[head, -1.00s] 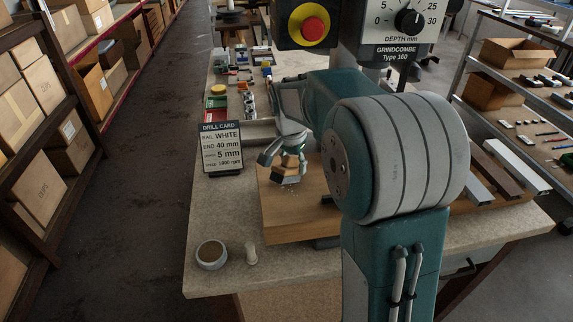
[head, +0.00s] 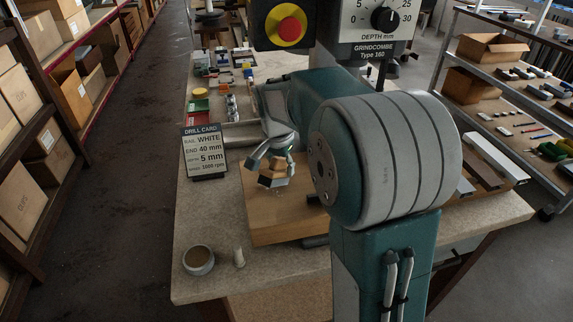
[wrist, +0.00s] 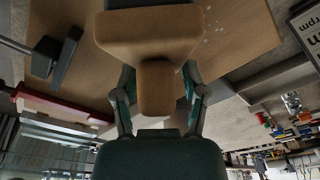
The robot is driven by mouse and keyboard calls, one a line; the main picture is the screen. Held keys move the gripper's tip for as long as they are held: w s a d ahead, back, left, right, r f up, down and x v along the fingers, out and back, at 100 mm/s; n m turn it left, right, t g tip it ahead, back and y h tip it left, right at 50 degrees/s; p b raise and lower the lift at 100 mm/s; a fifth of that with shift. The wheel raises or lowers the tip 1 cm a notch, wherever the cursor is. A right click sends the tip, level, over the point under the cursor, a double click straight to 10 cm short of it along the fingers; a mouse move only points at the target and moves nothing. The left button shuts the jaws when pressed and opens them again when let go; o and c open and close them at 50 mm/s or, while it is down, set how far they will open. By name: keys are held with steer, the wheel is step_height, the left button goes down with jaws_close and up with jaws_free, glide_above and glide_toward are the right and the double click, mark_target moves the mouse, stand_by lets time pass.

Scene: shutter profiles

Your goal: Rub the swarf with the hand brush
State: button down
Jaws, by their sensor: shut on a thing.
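My gripper (head: 273,160) is shut on the hand brush (head: 272,179), a wooden block with a stubby handle. The brush is over the left part of the wooden board (head: 285,218) on the bench. In the wrist view the brush (wrist: 155,85) sits between the two fingers and covers part of the board. Pale specks of swarf (wrist: 214,33) lie on the board beside the brush head. In the head view I cannot make out the swarf clearly. I cannot tell whether the bristles touch the board.
A drill card (head: 204,152) stands left of the board. A round bowl (head: 198,260) and a small pale peg (head: 239,257) are at the bench's front left. The drilling machine (head: 375,30) rises behind. Profiles (head: 495,157) lie at the right, beyond my arm.

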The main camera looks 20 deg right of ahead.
steer(key=shift+w+a+r, duration=0.1)
steer(key=shift+w+a, duration=0.1)
steer(key=shift+a, duration=0.85)
steer(key=shift+w+a, duration=0.2)
steer(key=shift+a, duration=0.8)
steer(key=shift+w+a+r, duration=0.1)
steer(key=shift+w+a, duration=0.1)
steer(key=shift+a, duration=0.85)
steer(key=shift+s+a, duration=0.1)
steer(key=shift+s, duration=0.45)
steer(key=shift+s+d+r, duration=0.1)
steer(key=shift+s+d, duration=0.2)
steer(key=shift+d, duration=1)
steer(key=shift+s+d+r, duration=0.1)
steer(key=shift+s+d, duration=0.15)
steer(key=shift+d, duration=1.1)
steer(key=shift+s+d+r, duration=0.1)
steer(key=shift+s+d, duration=0.2)
steer(key=shift+d, duration=1)
step_height(320, 180, up, 6)
